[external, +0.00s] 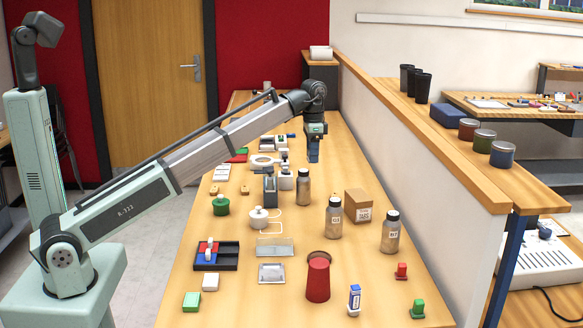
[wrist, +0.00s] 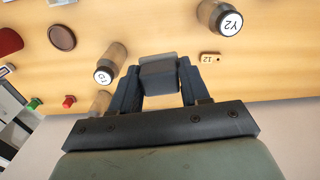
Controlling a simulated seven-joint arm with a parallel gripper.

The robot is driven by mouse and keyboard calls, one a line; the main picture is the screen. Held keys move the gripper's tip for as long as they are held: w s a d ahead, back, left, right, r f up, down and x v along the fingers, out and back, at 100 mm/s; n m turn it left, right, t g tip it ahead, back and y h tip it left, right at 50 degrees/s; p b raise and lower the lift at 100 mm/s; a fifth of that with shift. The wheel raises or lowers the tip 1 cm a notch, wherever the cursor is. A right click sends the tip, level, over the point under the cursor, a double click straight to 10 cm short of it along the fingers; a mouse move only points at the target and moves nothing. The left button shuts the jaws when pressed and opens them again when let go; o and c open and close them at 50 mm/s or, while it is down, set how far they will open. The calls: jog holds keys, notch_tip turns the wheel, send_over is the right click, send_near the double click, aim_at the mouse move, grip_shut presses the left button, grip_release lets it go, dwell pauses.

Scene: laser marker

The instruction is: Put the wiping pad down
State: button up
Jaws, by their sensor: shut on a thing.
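My gripper (wrist: 158,82) is shut on a grey block-shaped pad (wrist: 158,68), which sits between its two dark blue fingers in the wrist view. I take this to be the wiping pad. In the external view my gripper (external: 314,152) points down over the far right part of the wooden table (external: 235,300), close to the partition. The pad cannot be made out clearly there. Whether it touches the table cannot be told from these frames.
Brown bottles (external: 334,217) and a cardboard box (external: 357,205) stand nearer the camera. In the wrist view, a bottle marked Y2 (wrist: 228,18) and a small block marked 12 (wrist: 210,58) are near my gripper. A low partition (external: 420,165) borders the table's right side.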

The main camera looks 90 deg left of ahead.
jog(key=s+a, duration=0.7)
jog(key=a, duration=0.8)
jog(key=s+a+m, duration=0.1)
jog(key=s+a, duration=0.5)
jog(key=a, duration=0.9)
jog(key=s+a, duration=0.7)
jog(key=a, duration=0.9)
jog(key=shift+d+f, duration=0.2)
jog(key=shift+f, duration=7.45)
jog(key=shift+f, duration=0.1)
jog(key=o, duration=1)
jog(key=shift+o, duration=0.2)
